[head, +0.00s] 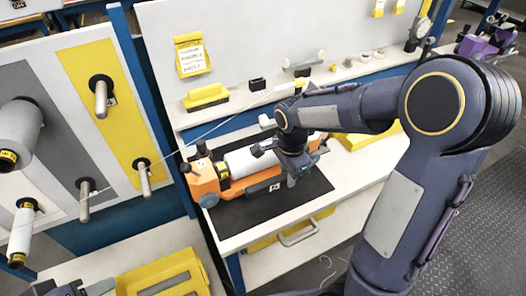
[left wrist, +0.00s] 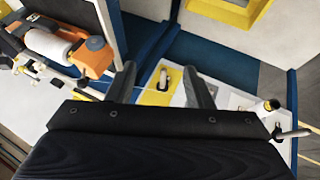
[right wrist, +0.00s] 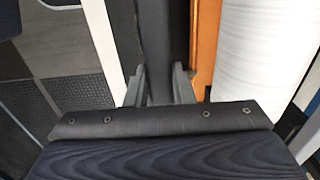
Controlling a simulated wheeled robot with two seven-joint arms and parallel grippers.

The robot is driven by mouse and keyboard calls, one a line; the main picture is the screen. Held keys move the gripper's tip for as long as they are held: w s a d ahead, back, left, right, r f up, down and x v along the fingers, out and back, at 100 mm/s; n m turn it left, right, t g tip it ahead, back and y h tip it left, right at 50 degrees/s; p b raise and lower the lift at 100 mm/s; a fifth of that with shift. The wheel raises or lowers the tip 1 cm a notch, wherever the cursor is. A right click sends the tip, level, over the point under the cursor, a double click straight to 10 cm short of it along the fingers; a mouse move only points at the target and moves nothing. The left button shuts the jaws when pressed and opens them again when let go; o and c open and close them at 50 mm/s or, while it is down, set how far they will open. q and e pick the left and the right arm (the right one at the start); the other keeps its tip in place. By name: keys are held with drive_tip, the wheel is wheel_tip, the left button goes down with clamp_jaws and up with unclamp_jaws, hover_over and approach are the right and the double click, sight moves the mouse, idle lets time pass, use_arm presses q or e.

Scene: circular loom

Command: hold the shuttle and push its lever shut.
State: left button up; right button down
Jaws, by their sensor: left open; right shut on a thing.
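The shuttle (head: 207,182) is orange with a white thread spool (head: 240,161) in it and dark fittings along its near side. It lies on a black mat (head: 236,220) on a white table. My right gripper (head: 294,178) is over its near right part. In the right wrist view my right gripper (right wrist: 159,88) is shut on a dark bar (right wrist: 160,45) beside the orange body (right wrist: 204,45). I cannot tell whether this bar is the lever. My left gripper (left wrist: 161,80) is open and empty. The shuttle shows at the upper left of the left wrist view (left wrist: 97,62).
A panel (head: 60,75) with pegs and spools stands on the left. A thin thread runs from it towards the back shelf. A yellow tray (head: 170,275) lies at the lower left. Yellow holders and small parts line the back wall. My right arm covers much of the right side.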

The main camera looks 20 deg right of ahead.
drive_tip(key=shift+s+f, duration=0.1)
drive_tip(key=shift+f, duration=0.1)
use_arm(q)
drive_tip(key=shift+c, duration=0.5)
use_arm(e)
drive_tip(key=shift+s+f, duration=0.1)
use_arm(q)
drive_tip(key=shift+w+r, duration=0.25)
drive_tip(key=c, duration=0.5)
drive_tip(key=w+r+m, duration=0.1)
drive_tip(key=w+r+g, duration=0.1)
drive_tip(key=w, duration=0.1)
drive_tip(key=w+r+m, duration=0.1)
drive_tip(key=w, duration=0.1)
drive_tip(key=shift+d+r+m+g, duration=0.25)
drive_tip(key=shift+r+m+g, duration=0.05)
drive_tip(key=shift+r+g, duration=0.1)
clamp_jaws()
drive_tip(key=m+g+y, duration=0.4)
drive_tip(key=m, duration=0.3)
approach(186, 168)
drive_tip(key=a+f, duration=0.2)
drive_tip(key=a, duration=0.1)
wheel_tip(186, 168, down, 9)
drive_tip(key=shift+a+r, duration=0.15)
drive_tip(key=shift+a, duration=0.1)
